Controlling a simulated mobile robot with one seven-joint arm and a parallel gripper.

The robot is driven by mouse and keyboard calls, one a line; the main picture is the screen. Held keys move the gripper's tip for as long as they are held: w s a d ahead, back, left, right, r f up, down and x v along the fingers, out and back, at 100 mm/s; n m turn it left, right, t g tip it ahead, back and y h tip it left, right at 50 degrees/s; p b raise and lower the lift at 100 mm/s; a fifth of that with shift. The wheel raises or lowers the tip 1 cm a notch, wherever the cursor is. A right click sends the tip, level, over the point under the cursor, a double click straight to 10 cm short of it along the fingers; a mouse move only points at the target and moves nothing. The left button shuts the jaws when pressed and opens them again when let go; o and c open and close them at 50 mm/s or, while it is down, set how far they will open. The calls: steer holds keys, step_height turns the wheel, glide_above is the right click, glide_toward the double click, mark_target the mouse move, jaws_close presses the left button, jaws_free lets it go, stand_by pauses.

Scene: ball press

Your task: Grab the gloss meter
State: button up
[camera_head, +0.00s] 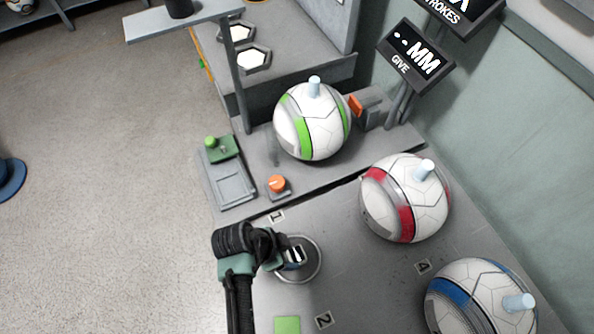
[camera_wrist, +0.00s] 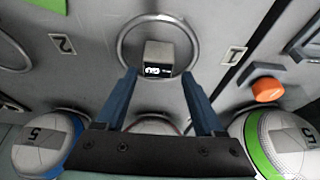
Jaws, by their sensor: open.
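The gloss meter (camera_wrist: 159,54) is a small grey box with a dark display reading "GU". It sits inside a metal ring (camera_wrist: 122,46) on the grey table. My gripper (camera_wrist: 159,74) is open above it, one blue finger to each side in the wrist view, with the meter between and beyond the fingertips. I cannot tell how far above the meter the fingertips are. In the head view my gripper (camera_head: 284,256) hangs over the ring near the number 1 label, and it partly hides the meter (camera_head: 297,253).
A green-striped ball (camera_head: 312,125), a red-striped ball (camera_head: 405,198) and a blue-striped ball (camera_head: 478,300) stand behind and to the right. An orange knob (camera_head: 277,184) and a green-topped device (camera_head: 228,180) are at the back left. The table around the ring is mostly bare.

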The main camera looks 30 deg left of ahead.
mark_target(296, 255)
steer(key=shift+d+x, duration=0.2)
steer(key=shift+x, duration=2.5)
steer(key=shift+r, duration=0.1)
jaws_close()
